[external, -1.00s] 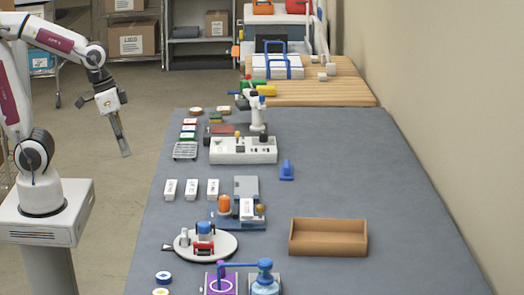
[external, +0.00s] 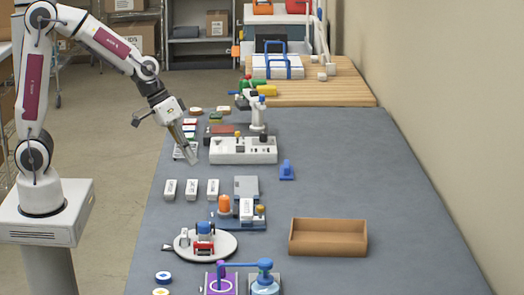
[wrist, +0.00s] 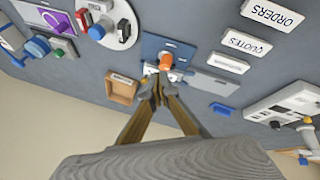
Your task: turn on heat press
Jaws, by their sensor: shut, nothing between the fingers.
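No machine is labelled as the heat press in these views. A white machine (external: 243,150) with an upright post, an orange knob and small controls stands on the grey table; it also shows at the right of the wrist view (wrist: 284,106). A blue-based device (external: 238,216) with an orange knob stands nearer the camera, and in the wrist view (wrist: 182,50) it lies beyond my fingertips. My gripper (external: 192,160) is shut and empty, pointing down just left of the white machine, above the table's left side. Its shut fingers show in the wrist view (wrist: 157,92).
An open brown tray (external: 328,251) is at right. A round white plate (external: 220,250) carries blue and red parts. A purple plate (external: 220,285) with a blue-handled device is in front. White labelled blocks (external: 191,189) stand left. The table's right side is largely clear.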

